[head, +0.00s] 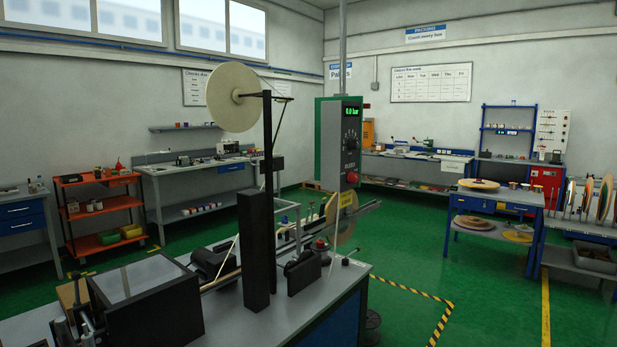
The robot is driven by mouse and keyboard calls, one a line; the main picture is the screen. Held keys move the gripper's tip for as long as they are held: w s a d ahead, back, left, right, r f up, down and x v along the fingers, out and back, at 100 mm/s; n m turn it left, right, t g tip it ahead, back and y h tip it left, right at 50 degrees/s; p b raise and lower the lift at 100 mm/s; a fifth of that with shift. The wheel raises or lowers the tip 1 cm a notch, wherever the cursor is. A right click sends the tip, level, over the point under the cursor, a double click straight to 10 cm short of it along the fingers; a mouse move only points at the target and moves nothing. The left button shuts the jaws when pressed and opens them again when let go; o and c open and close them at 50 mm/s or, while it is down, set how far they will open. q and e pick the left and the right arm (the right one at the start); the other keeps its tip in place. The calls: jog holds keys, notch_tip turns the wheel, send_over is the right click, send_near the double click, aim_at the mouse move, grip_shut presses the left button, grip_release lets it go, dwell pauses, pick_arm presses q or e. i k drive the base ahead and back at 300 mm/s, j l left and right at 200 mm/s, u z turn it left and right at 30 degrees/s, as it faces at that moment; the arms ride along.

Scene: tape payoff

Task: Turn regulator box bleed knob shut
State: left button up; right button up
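The regulator box (340,150) is a grey and green upright box on a post, right of the middle in the head view. Its display (351,112) shows small green characters ending in "bar"; the digits are hard to read. Below it is a dark round dial or knob (351,138) with marks around it. A red knob (352,178) sits low on the front, under small dark lettering that I cannot read surely. I cannot tell how far either knob is turned. Nothing touches the box front. Neither of my grippers is in view.
A bench with a tape machine (255,245) and a pale reel (233,97) on an arm stands in front, left of and below the box. Green floor (400,270) is open to the right, with a yellow-black striped line. A blue table (495,205) stands farther right.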

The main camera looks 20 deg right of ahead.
aim_at(352, 177)
jog(key=i+l+u, duration=0.1)
jog(key=l+u, duration=0.2)
jog(key=i+l+u, duration=0.1)
jog(key=l+u, duration=0.2)
jog(key=l, duration=0.25)
jog(key=l+u, duration=0.3)
jog(key=l, duration=0.6)
jog(key=k+l+u, duration=0.2)
jog(key=l, duration=3.25)
jog(key=i, duration=0.1)
